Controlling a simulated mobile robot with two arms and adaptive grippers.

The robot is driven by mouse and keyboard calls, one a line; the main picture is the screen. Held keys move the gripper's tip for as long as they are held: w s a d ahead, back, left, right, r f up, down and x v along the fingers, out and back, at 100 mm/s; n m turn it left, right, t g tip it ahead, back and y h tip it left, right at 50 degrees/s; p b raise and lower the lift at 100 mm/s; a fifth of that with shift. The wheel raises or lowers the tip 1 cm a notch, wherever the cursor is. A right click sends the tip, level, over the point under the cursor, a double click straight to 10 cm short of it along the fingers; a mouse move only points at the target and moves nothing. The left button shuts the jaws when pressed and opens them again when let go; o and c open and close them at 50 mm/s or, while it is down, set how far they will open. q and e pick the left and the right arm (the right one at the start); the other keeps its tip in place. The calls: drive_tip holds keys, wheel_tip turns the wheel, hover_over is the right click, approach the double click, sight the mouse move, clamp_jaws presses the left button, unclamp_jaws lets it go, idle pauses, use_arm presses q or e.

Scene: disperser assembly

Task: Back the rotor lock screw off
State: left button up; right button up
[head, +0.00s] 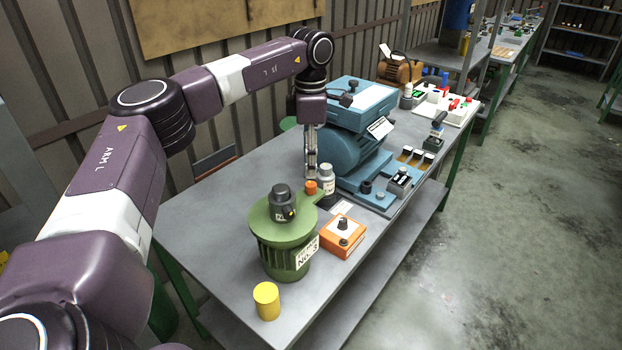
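My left gripper (311,172) points straight down over the table, just above a small orange knob-like piece (311,188). I cannot tell whether it touches that piece, or how far apart its fingers are. The orange piece sits at the back right of a green finned unit (285,240) with a "No. 3" label and a dark grey cap (283,200) on top. I cannot clearly make out which part is the rotor lock screw; it may be the orange piece. A small grey-white bottle-like part (327,181) stands close to the right of the gripper. My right gripper is not in view.
An orange box (343,237) with a black knob stands right of the green unit. A yellow cylinder (266,301) stands near the table's (215,245) front end. A large blue machine (357,140) stands behind, close to my gripper. The table's left side is clear.

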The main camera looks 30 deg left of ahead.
sight(311, 184)
use_arm(q)
wheel_tip(311, 184, down, 5)
drive_tip(key=shift+f+p, duration=0.1)
drive_tip(key=shift+p, duration=0.65)
drive_tip(key=shift+f, duration=0.5)
drive_tip(key=shift+c, duration=0.4)
clamp_jaws()
